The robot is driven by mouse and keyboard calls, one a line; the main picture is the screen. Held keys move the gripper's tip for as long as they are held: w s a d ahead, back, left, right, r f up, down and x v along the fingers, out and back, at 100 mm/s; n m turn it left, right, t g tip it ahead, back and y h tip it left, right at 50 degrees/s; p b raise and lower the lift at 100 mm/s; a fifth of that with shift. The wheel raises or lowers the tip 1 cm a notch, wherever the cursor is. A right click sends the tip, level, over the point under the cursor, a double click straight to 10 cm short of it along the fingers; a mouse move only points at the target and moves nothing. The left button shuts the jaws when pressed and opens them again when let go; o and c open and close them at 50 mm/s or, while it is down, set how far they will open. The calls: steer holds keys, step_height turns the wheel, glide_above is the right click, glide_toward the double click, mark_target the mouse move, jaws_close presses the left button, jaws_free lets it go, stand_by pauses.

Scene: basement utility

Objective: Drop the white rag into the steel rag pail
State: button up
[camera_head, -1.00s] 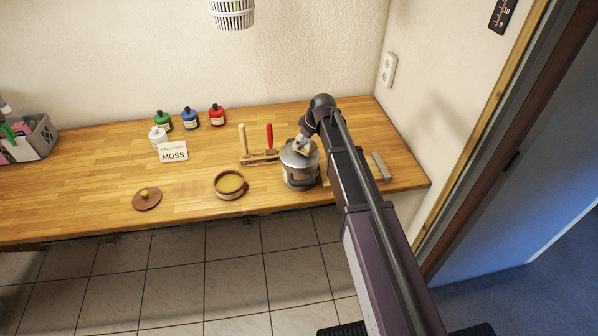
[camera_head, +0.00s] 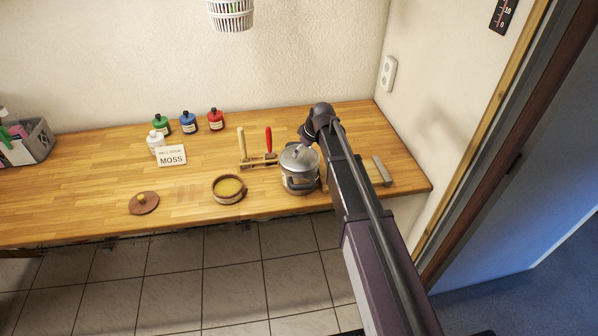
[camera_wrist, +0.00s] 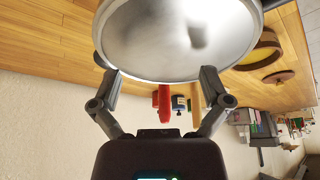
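The steel rag pail (camera_head: 298,180) stands upright on the wooden bench, toward its right end. In the wrist view its round, smooth grey top (camera_wrist: 165,45) fills the upper middle; I cannot tell whether this is a closed lid or the inside. My gripper (camera_wrist: 160,74) has its two fingers spread wide with nothing visible between them. They overlap the pail's near rim in the wrist view; contact is unclear. In the head view my gripper (camera_head: 305,144) is just above the pail, partly hidden by my wrist. I see no white rag in either view.
A wooden rack with a red-handled tool (camera_head: 268,140) stands close left of the pail. Further left are a round bowl (camera_head: 229,188), a brown lid (camera_head: 144,203), a MOSS card (camera_head: 171,156) and several bottles. A grey bar (camera_head: 382,171) lies to the right.

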stand_by(0.3)
stand_by(0.5)
steer(key=s+d+m+g+h, duration=0.3)
steer(key=s+d+m, duration=0.8)
steer(key=s+d, duration=1.3)
step_height(320, 180, down, 7)
steer(key=s+b, duration=0.2)
steer(key=b, duration=0.3)
steer(key=shift+s+r+h+b, duration=0.15)
steer(key=shift+s+h+b, duration=0.15)
steer(key=shift+h, duration=0.1)
steer(key=shift+d, duration=0.1)
steer(key=shift+s, duration=0.35)
